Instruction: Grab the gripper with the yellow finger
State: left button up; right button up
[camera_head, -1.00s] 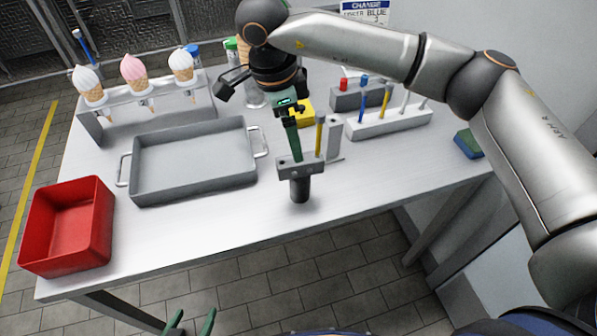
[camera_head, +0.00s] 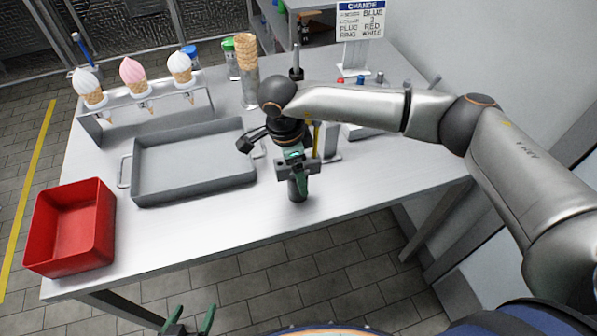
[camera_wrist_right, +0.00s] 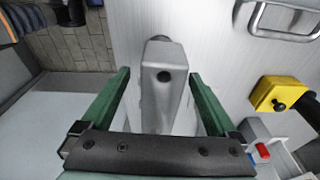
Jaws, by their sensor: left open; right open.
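Contact cannot be told. My left gripper (camera_head: 191,319) is open and empty at the bottom edge, off the table.
A grey tray (camera_head: 192,197) and red bin (camera_head: 70,265) stand left. Ice-cream cones fill a rack (camera_head: 95,130) behind. A grey upright piece (camera_head: 333,138) is close right of the loose gripper. A yellow block (camera_wrist_right: 270,90) shows right in the wrist view.

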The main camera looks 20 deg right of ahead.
grip_shut()
dwell(0.7)
